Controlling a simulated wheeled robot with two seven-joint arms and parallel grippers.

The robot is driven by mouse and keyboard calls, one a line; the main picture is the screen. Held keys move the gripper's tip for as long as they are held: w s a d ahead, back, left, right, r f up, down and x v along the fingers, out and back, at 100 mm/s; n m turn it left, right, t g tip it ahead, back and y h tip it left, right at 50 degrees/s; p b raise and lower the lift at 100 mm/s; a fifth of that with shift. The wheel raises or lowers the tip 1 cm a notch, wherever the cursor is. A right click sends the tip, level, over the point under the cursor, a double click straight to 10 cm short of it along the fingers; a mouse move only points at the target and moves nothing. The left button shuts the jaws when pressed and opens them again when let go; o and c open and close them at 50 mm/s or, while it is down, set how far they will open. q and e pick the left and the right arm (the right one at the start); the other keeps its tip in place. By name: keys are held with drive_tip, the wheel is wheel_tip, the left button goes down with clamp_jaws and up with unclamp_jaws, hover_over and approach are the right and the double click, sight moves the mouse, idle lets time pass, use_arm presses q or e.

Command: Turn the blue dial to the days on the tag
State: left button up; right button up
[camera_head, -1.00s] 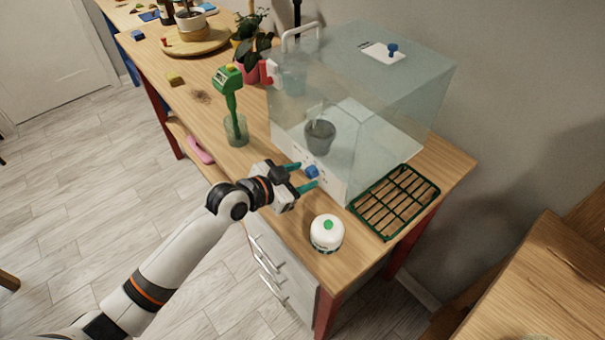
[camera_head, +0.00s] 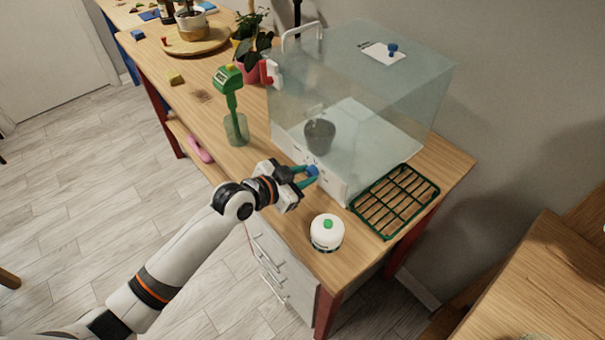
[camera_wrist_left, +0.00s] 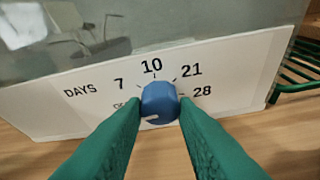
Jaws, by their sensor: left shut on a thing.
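The blue dial (camera_head: 312,171) is on the white front strip (camera_wrist_left: 52,117) of the clear glass case (camera_head: 360,90). In the left wrist view the dial (camera_wrist_left: 159,101) has DAYS, 7, 10, 21 and 28 printed around it, with a smaller, partly hidden label at lower left. A pale mark shows on the dial's lower left part. My left gripper (camera_head: 307,176) is shut on the dial, its green fingers on either side. A white card (camera_head: 377,54) lies on the case top by a blue knob; its writing is too small to read. My right gripper is not in view.
A white jar with a green button (camera_head: 327,233) stands close in front of the gripper. A green rack (camera_head: 395,201) lies right of the case. A green tool (camera_head: 231,90) stands in a clear cup to the left. A grey pot (camera_head: 319,136) is inside the case.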

use_arm(q)
drive_tip(key=shift+s+d+m+t+y+p, duration=0.1)
drive_tip(key=shift+m+t+y+p, duration=0.6)
drive_tip(key=shift+m, duration=0.5)
drive_tip(key=shift+m+t+y, duration=0.3)
drive_tip(key=shift+m+t, duration=0.2)
drive_tip(key=shift+m, duration=0.5)
drive_tip(key=shift+f+p, duration=0.1)
drive_tip(key=shift+p, duration=0.2)
drive_tip(key=o, duration=1)
drive_tip(key=shift+s, duration=0.15)
drive_tip(key=b+v, duration=0.1)
drive_tip(key=v, duration=1.1)
